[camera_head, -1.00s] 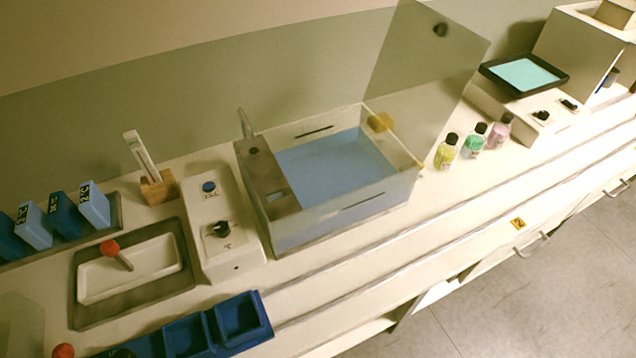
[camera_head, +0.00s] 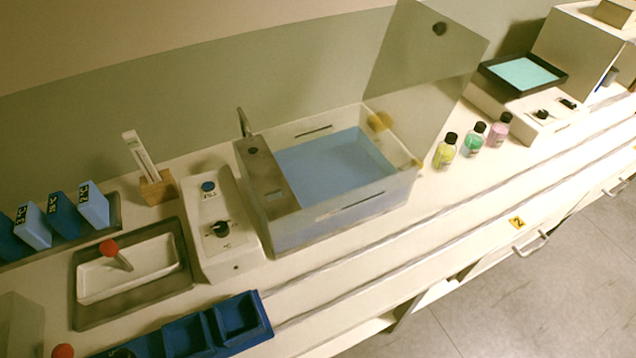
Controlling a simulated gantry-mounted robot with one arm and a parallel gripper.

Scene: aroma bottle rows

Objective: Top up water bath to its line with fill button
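The water bath (camera_head: 345,210) is a clear-walled tank in the middle of the bench, with pale blue water (camera_head: 338,168) in it. Its clear lid (camera_head: 425,70) stands raised at the tank's right end. A grey plate with a small spout covers the tank's left end. The control box (camera_head: 230,255) stands just left of the tank. On it are a blue fill button (camera_head: 208,186), with a label below it, and a black dial (camera_head: 221,228). I cannot make out the fill line. My gripper is not in view.
Several blue bottles or boxes stand in a rack at the left. A white tray (camera_head: 100,285) with a red-knobbed tool and a blue bin (camera_head: 262,322) lie at front left. Yellow (camera_head: 445,154), green (camera_head: 472,142) and pink (camera_head: 498,130) bottles stand right of the tank.

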